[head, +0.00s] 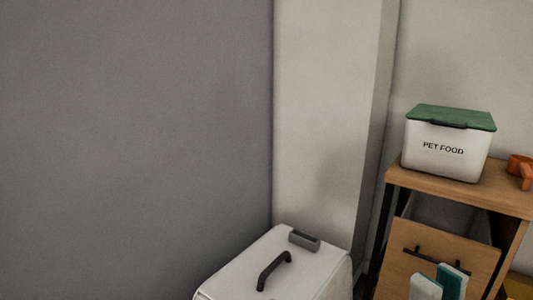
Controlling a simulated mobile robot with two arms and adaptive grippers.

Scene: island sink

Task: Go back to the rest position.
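The fingertips of my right gripper (440,287), white and teal, come up from the bottom edge at the lower right. The two fingers stand apart with a narrow gap, and I see nothing held between them. They are in front of the wooden drawer (469,251), just below its black bar handle (418,250) in the picture. I cannot tell whether they touch the drawer. The drawer is pulled out, with a dark grey inside showing. The rest of the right gripper is below the frame. My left gripper is not in view.
The wooden cabinet (470,192) carries a white "PET FOOD" box (443,150) with a green lid and an orange object (520,168). A white bin (245,275) with a dark handle stands at the bottom, left of the cabinet. A grey wall fills the left.

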